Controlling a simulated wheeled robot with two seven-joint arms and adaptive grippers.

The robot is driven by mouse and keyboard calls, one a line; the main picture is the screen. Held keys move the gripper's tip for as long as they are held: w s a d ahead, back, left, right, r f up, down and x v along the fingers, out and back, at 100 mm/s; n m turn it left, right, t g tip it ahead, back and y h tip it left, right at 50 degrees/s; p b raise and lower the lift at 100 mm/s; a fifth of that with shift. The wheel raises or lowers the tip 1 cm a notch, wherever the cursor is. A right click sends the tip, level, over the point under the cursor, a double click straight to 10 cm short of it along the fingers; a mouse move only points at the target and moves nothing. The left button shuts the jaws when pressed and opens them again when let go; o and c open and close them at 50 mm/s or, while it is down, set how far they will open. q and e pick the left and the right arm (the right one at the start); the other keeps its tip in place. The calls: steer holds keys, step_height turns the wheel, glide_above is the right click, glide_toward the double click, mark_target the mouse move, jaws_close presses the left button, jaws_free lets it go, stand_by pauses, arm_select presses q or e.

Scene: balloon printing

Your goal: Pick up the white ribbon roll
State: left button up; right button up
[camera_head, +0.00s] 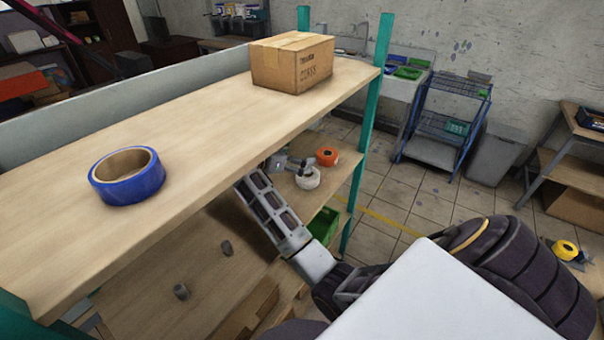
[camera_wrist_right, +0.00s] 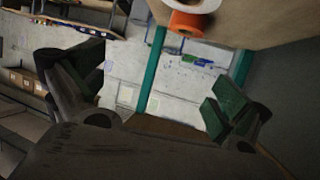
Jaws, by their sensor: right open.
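The white ribbon roll (camera_head: 308,178) lies on the middle shelf, under the top board. My right gripper (camera_head: 290,163) reaches in under the top board and is beside the roll, on its left and rear side. Part of this gripper is hidden by the top board. In the right wrist view the right gripper (camera_wrist_right: 155,88) is spread wide with nothing between its fingers. The white roll (camera_wrist_right: 196,5) is cut off at that view's top edge, outside the fingers. I cannot tell whether a finger touches it. My left gripper does not show.
An orange roll (camera_head: 327,157) sits just behind the white one. On the top board (camera_head: 215,115) are a blue tape roll (camera_head: 127,178) and a cardboard box (camera_head: 291,62). A teal post (camera_head: 366,130) stands right of the rolls. Two small grey pieces lie on a board lower left.

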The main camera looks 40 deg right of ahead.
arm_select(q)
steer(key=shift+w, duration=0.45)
arm_select(e)
steer(key=shift+w+a+f, duration=0.2)
steer(key=shift+w+a, duration=0.3)
steer(key=shift+w, duration=0.1)
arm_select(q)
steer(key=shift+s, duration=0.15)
arm_select(e)
step_height(320, 180, down, 8)
steer(key=shift+s+r+p, duration=0.1)
steer(key=shift+p, duration=0.4)
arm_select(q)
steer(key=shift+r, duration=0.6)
arm_select(e)
steer(key=shift+d+f, duration=0.35)
steer(key=shift+d, duration=0.3)
arm_select(q)
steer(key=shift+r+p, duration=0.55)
steer(key=shift+p, duration=0.2)
arm_select(e)
steer(key=shift+x, duration=3.05)
